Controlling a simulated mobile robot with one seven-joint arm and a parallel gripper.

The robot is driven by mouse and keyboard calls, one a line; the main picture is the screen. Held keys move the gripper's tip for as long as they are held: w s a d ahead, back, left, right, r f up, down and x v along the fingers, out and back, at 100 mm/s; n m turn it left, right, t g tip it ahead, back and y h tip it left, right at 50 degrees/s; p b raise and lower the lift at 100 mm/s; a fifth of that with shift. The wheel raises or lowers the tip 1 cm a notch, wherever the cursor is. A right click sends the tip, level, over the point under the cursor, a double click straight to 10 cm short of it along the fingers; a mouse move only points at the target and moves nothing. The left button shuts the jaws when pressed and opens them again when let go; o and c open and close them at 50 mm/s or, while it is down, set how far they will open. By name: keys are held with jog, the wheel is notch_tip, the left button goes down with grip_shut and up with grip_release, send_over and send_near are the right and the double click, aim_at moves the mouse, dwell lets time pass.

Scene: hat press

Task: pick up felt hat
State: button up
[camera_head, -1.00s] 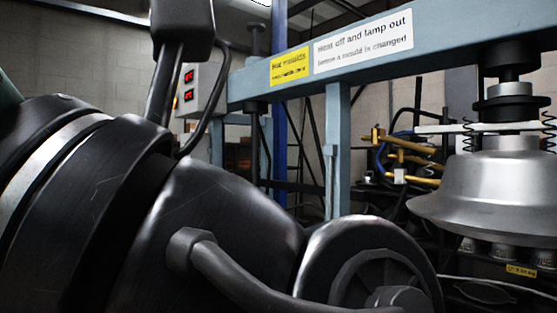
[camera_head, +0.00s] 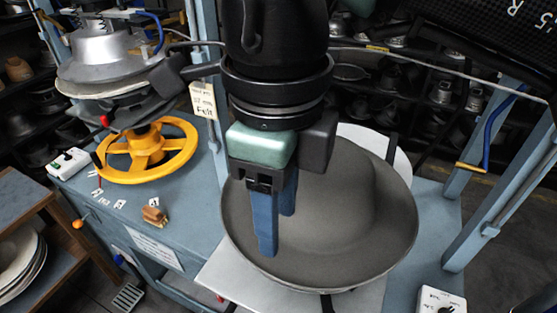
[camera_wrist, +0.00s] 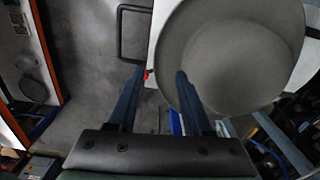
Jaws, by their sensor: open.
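The felt hat (camera_head: 350,215) is grey, with a rounded crown and a wide brim, at the centre right of the head view. It rests over a pale grey stand top (camera_head: 230,283). It also shows at the upper right of the wrist view (camera_wrist: 240,60). My gripper (camera_head: 277,235) points down over the left part of the hat, its two blue fingers apart with nothing held. In the wrist view my gripper (camera_wrist: 160,75) has its right finger overlapping the brim and its left finger outside it. I cannot tell whether the fingers touch the brim.
A press with a metal mould (camera_head: 105,45) and a yellow handwheel (camera_head: 150,150) stands on a blue bench at left. A white control box (camera_head: 440,300) is at front right. Blue posts (camera_head: 500,185) rise at right. Shelves of moulds fill the back.

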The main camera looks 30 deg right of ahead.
jog(key=b, duration=0.3)
send_over(282, 277)
jog(key=w, duration=0.1)
notch_tip(282, 277, down, 6)
jog(key=shift+w+r, duration=0.15)
jog(key=shift+r, duration=0.1)
jog(key=f+b, duration=0.1)
jog(key=f, duration=0.1)
jog(key=s+f+b, duration=0.1)
jog(key=f, duration=0.2)
jog(key=shift+s, duration=0.15)
jog(key=shift+r, duration=0.1)
jog(key=shift+c, duration=0.2)
grip_shut()
